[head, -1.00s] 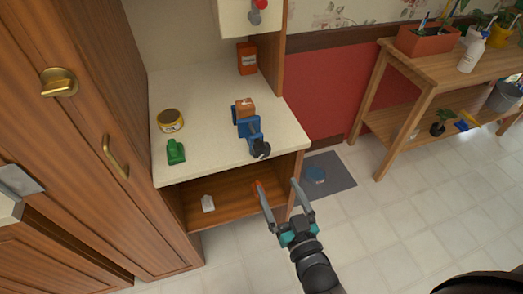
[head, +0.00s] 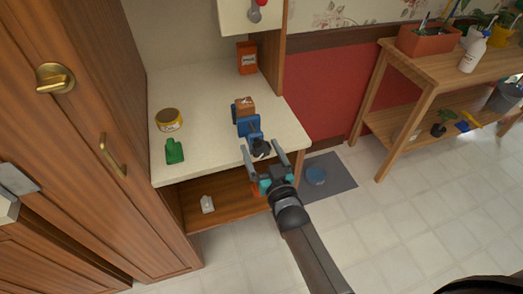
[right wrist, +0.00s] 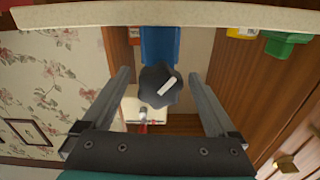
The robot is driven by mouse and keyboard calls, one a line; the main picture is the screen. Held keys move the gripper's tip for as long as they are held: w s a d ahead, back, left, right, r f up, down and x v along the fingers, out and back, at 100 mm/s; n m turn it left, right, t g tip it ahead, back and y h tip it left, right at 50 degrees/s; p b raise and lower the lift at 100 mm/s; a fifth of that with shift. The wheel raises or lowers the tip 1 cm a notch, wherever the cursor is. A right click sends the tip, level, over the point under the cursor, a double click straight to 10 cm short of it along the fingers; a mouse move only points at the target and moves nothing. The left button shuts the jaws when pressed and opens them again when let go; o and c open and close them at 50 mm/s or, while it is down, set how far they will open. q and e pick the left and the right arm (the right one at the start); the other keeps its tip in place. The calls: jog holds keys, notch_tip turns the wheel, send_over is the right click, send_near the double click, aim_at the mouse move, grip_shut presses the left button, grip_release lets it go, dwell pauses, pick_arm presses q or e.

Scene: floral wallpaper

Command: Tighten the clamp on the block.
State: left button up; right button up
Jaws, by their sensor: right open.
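The blue clamp (head: 249,129) stands on the cream counter near its front edge. The wooden block (head: 244,106) sits at the clamp's far end. The clamp's dark knob (head: 260,148) faces the counter's front; it also shows in the right wrist view as a black lobed knob (right wrist: 159,86) with a pale bar mark. My right gripper (head: 262,155) is open, its fingers on either side of the knob, with visible gaps in the right wrist view. Whether the block is touched by the clamp's jaw is too small to tell. My left gripper is not in view.
The cream counter (head: 205,105) holds a yellow tin (head: 169,120), a green object (head: 174,151) and an orange box (head: 247,57). An open shelf (head: 225,200) below holds a small white object (head: 207,204). A wooden bench (head: 430,72) stands at right.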

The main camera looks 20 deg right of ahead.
jog(key=shift+c, duration=0.3)
jog(key=c, duration=1.3)
jog(key=shift+m+p, duration=0.45)
jog(key=shift+m, duration=0.45)
jog(key=m, duration=0.2)
jog(key=shift+m, duration=0.3)
jog(key=o, duration=1.4)
jog(key=shift+c, duration=0.2)
jog(key=s+p, duration=0.1)
jog(key=s, duration=1.4)
jog(key=shift+s+d+p, duration=0.15)
jog(key=shift+d+p, duration=0.05)
jog(key=shift+p, duration=0.2)
